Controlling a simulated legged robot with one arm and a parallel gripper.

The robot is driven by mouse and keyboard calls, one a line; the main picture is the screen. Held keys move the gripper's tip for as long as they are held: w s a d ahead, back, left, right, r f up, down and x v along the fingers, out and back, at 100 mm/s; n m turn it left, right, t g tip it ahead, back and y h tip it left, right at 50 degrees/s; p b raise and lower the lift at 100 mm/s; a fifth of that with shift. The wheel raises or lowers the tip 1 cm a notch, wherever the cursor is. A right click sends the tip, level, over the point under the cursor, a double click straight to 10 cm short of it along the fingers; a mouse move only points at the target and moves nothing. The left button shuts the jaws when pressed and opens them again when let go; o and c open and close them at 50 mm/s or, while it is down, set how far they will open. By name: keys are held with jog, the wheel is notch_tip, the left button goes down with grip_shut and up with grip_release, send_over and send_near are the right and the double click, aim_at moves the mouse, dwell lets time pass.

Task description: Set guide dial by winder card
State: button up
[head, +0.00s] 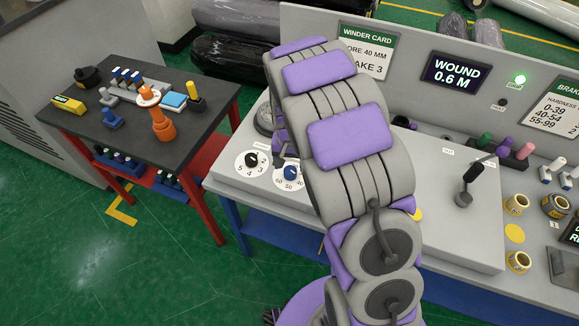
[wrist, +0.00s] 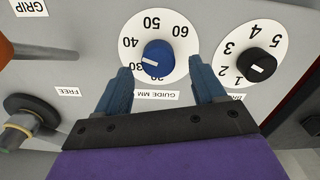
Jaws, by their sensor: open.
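The guide dial shows in the wrist view as a white disc with a blue knob (wrist: 157,59), labelled GUIDE MM and upside down. Its white mark points left, roughly between 30 and 40. My gripper (wrist: 160,72) is open, one blue finger on each side of the knob's lower part; I cannot tell whether they touch it. In the head view the blue knob (head: 290,173) shows beside my arm, which hides most of the gripper. The winder card (head: 367,50) stands on the back panel, partly covered by my arm, reading "ORE 40 MM" and "AKE 3".
A black-knobbed dial numbered up to 5 (wrist: 262,63) sits beside the guide dial. A lever (wrist: 30,120) labelled FREE is at the wrist view's left. A dark side table (head: 130,150) with small tools stands left of the console. A black joystick (head: 470,180) is at right.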

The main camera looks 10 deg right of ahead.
aim_at(291, 171)
notch_tip(291, 171, up, 14)
jog(key=p, duration=0.2)
dwell(0.4)
jog(key=s+r+n+g, duration=0.1)
jog(key=s+r+n, duration=0.1)
jog(key=s, duration=1.5)
jog(key=s+r+n, duration=0.2)
jog(key=s+r, duration=0.3)
jog(key=s, duration=1.2)
jog(key=shift+s+g, duration=0.15)
jog(key=shift+g, duration=0.25)
